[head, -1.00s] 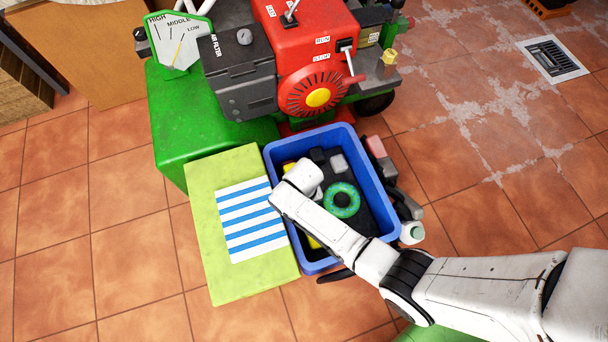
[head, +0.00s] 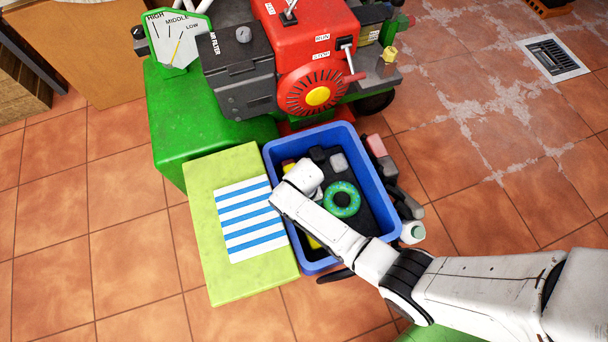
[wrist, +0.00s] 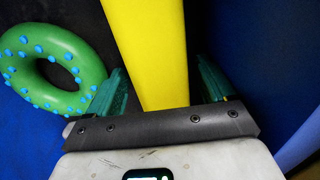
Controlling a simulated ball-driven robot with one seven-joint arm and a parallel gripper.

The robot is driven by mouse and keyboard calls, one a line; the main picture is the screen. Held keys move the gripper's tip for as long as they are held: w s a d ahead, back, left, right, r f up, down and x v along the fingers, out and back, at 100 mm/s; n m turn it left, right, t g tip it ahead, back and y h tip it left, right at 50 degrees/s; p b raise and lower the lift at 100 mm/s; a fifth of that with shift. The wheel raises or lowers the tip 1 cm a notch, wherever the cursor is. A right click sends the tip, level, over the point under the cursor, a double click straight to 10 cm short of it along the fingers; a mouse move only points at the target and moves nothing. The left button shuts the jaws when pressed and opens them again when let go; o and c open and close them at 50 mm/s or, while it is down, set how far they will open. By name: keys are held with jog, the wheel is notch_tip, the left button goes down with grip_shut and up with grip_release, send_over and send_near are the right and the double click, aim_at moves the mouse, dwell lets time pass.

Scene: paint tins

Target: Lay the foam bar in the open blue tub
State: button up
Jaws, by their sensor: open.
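The open blue tub (head: 384,192) stands on the tiled floor in the head view, and its wall also shows in the wrist view (wrist: 270,60). A yellow bar (wrist: 148,45), which looks like the foam bar, lies inside it. In the head view, only bits of yellow (head: 314,243) show past my arm. My gripper (wrist: 160,82) is open, one teal finger on each side of the bar's near end. I cannot tell whether either finger touches it. My arm hides the gripper in the head view.
A green ring (head: 329,200) with blue dots and dark and grey blocks lie in the tub. A lime box (head: 200,215) with a striped sheet stands close left. A red and green machine (head: 318,75) is behind. Small items, one pink (head: 375,146), line the tub's right side.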

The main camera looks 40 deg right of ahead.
jog(key=shift+a, duration=0.1)
notch_tip(320, 180, up, 10)
jog(key=p, duration=0.5)
jog(key=shift+r, duration=0.4)
